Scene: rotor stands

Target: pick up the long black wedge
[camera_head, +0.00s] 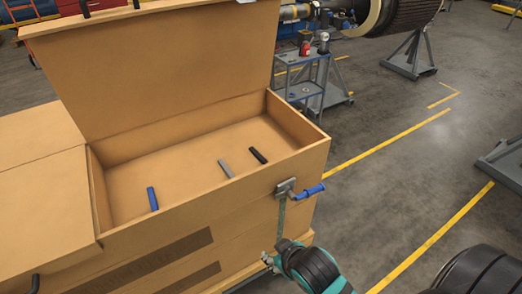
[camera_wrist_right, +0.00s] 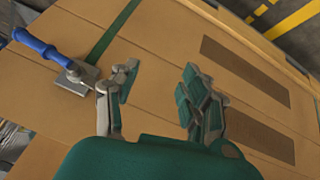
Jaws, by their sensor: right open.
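The black wedge (camera_head: 258,155) lies on the floor of the open wooden crate (camera_head: 210,212), near its right end. A grey wedge (camera_head: 225,168) lies just left of it, and a blue one (camera_head: 152,198) lies farther left. My right gripper (camera_head: 270,259) is outside the crate, low beside its front right corner and apart from the wedges. In the right wrist view its fingers (camera_wrist_right: 160,76) are spread with nothing between them, facing the crate's outer wall. No wedge shows in that view. My left gripper is in neither view.
A metal latch with a blue handle (camera_head: 309,191) sticks out at the crate's front right corner, above my right gripper; it also shows in the wrist view (camera_wrist_right: 45,50). The raised lid (camera_head: 150,75) stands behind the opening. A grey cart (camera_head: 305,75) stands beyond.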

